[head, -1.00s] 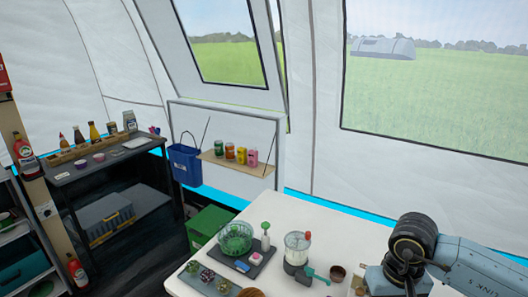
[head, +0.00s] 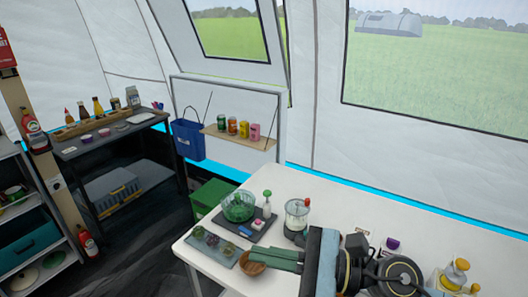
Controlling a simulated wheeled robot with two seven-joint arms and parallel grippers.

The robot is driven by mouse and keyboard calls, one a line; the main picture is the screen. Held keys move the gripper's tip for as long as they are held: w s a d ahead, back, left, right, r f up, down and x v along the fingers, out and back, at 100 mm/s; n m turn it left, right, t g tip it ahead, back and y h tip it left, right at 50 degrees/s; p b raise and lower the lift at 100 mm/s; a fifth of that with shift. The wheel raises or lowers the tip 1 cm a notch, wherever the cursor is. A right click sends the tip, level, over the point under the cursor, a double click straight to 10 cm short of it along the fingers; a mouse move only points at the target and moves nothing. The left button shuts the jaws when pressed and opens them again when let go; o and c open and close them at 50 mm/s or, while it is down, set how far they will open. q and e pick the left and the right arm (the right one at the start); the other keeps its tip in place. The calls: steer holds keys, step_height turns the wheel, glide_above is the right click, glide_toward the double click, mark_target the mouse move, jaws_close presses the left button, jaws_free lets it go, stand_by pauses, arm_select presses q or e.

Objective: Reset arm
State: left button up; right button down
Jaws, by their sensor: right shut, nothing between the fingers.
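My right gripper (head: 256,253) reaches in from the lower right over the white table (head: 207,258). Its dark green fingers point left and are together, with nothing between them. In the picture the fingertips lie just above a small wooden bowl (head: 252,267); I cannot tell the height gap between them. The gripper body and arm cover the front right part of the table. My left gripper is not in view.
On the table are a green glass bowl (head: 238,207) on a dark tray, a blender-like jar (head: 297,215) and a glass board (head: 212,247) with small items. A yellow-topped dispenser (head: 455,272) stands at the right. A blue bin (head: 187,139) hangs beyond the table.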

steer(key=w+d+r+m+t+h, duration=0.25)
steer(key=d+m+t+h, duration=0.2)
steer(key=m+t, duration=0.6)
steer(key=w+d+r+m+t+h, duration=0.1)
steer(key=w+d+m+t+h, duration=0.35)
steer(key=m, duration=1.15)
steer(key=s+d+f+m+g+h, duration=0.25)
steer(key=d+f+m+h, duration=0.35)
steer(key=m, duration=0.3)
steer(key=s+d+f+m+g+h, duration=0.2)
steer(key=d+f+m+g+h, duration=0.15)
steer(key=d+f+m, duration=0.45)
steer(key=s+a+f+m+g, duration=0.1)
steer(key=s+f+m+g, duration=0.45)
steer(key=s, duration=0.35)
steer(key=s+a+f+m+g, duration=0.1)
steer(key=s+f+m+g, duration=0.3)
steer(key=s+f+m, duration=0.4)
step_height(320, 180, down, 23)
steer(key=s+n+g, duration=0.1)
steer(key=s+n, duration=0.1)
steer(key=n, duration=0.1)
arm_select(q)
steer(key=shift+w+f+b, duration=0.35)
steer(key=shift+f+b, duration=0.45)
arm_select(e)
steer(key=s+d+f+g, duration=0.1)
steer(key=s+d+f, duration=0.2)
steer(key=s+f, duration=1.4)
